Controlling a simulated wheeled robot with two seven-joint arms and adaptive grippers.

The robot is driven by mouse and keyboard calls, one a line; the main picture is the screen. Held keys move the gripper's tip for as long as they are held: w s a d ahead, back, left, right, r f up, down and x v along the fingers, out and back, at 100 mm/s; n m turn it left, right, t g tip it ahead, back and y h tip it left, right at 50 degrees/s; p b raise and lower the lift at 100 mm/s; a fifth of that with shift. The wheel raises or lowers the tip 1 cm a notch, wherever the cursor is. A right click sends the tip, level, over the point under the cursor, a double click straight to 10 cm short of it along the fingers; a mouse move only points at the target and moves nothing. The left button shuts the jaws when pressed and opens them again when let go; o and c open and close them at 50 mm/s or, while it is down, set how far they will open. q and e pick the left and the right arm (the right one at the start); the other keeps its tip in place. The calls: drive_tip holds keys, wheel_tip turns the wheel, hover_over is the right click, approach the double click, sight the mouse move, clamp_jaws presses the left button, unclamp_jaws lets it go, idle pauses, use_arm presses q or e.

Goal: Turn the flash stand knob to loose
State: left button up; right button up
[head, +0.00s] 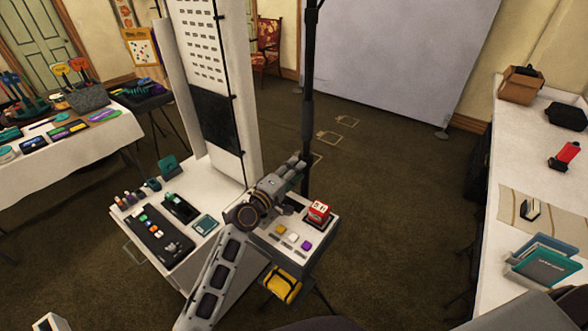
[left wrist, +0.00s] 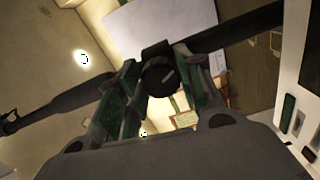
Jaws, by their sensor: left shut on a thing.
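The flash stand is a tall black pole (head: 308,90) that rises in front of the grey backdrop in the head view. My left gripper (head: 299,163) is at the pole, just above the small white cabinet. In the left wrist view a round dark knob (left wrist: 158,80) with a light mark on its face sits between the fingers of my left gripper (left wrist: 157,88). The fingers are shut on the knob, one on each side. The dark pole (left wrist: 70,95) runs slantwise behind the gripper. My right gripper is in neither view.
The small white cabinet (head: 290,242) below the gripper bears a red counter box (head: 319,213) and coloured buttons. White tables with props stand far left and right (head: 513,205). Carpet is clear right of the pole.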

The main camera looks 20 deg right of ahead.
use_arm(q)
drive_tip(key=n, duration=0.3)
drive_tip(key=shift+p, duration=0.3)
drive_tip(key=shift+n, duration=0.3)
drive_tip(key=o, duration=1)
drive_tip(key=shift+s+a, duration=0.1)
drive_tip(key=shift+a, duration=0.05)
drive_tip(key=v, duration=1.1)
drive_tip(key=shift+s+a, duration=0.2)
drive_tip(key=shift+a, duration=0.05)
